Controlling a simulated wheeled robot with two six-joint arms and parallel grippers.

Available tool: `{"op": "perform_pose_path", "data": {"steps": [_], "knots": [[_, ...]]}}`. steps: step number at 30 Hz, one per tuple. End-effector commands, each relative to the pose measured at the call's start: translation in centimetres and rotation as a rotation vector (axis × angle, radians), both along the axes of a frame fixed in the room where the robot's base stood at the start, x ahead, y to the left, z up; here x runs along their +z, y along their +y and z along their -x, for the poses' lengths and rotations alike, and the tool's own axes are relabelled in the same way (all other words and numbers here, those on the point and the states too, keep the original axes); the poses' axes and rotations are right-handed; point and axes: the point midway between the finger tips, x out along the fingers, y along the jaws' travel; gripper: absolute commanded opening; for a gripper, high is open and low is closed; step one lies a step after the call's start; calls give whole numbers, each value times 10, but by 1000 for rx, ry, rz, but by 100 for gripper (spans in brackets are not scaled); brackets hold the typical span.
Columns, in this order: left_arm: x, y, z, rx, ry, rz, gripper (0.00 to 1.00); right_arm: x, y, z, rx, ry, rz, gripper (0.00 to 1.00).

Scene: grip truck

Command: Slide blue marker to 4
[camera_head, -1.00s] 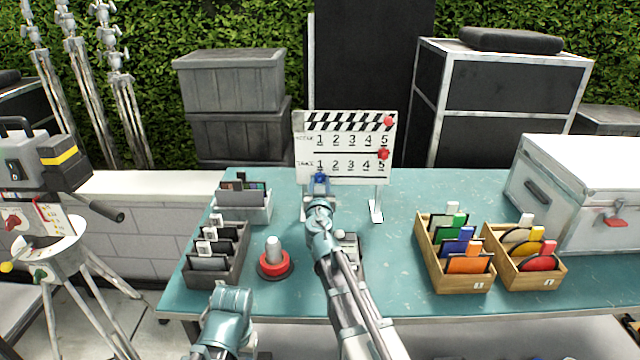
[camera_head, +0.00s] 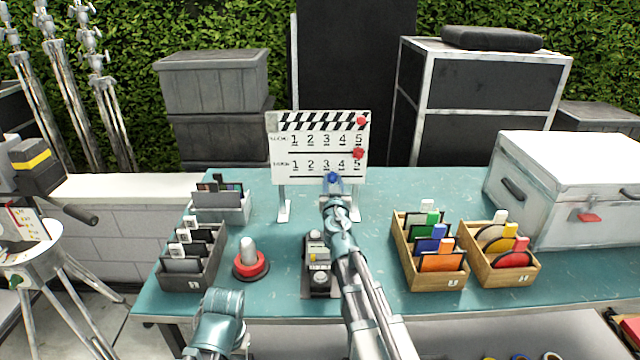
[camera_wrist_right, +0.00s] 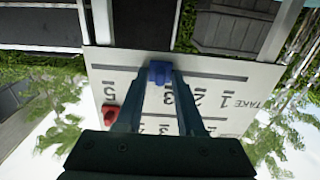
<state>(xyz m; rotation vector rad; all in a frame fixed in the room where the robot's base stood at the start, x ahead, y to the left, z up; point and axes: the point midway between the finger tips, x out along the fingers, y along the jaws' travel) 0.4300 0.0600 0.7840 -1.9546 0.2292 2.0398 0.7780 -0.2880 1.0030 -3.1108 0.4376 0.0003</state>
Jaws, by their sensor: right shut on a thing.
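The white slate board (camera_head: 277,170) stands on the table with a clapper stripe on top and two rows numbered 1 to 5. The blue marker (camera_head: 333,178) is at its lower edge, below the lower row, between 3 and 4. It also shows in the upside-down right wrist view (camera_wrist_right: 160,72), close to 3 on the side toward 4. My right gripper (camera_head: 333,184) is shut on the blue marker, its fingers on both sides of it in the wrist view. My left arm shows at the bottom of the head view; its fingers are out of sight.
Red markers (camera_head: 361,121) and (camera_head: 358,153) sit near the 5s. Dark card box (camera_head: 193,280), red-based button (camera_head: 250,265) and a small device (camera_head: 318,265) are left of my right arm. Wooden boxes (camera_head: 430,280) and a white case (camera_head: 560,200) are at right.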

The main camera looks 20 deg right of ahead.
Motion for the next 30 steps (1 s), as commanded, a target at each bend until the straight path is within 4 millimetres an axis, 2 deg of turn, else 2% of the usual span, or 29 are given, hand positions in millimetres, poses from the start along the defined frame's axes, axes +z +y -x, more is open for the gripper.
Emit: {"op": "perform_pose_path", "data": {"steps": [3,6,16,17,18,30], "knots": [[0,0,0,0,0,0,50,0,-18,6,-4,0,0,0],[0,0,0,0,0,0,50,0,-26,8,-3,0,0,0],[0,0,0,0,0,0,50,0,-26,8,0,0,0,0],[0,0,0,0,0,0,50,0,-26,8,0,0,0,41],[0,0,0,0,0,0,50,0,-26,8,0,0,0,45],[0,0,0,0,0,0,50,0,-24,13,0,0,0,45]]}}
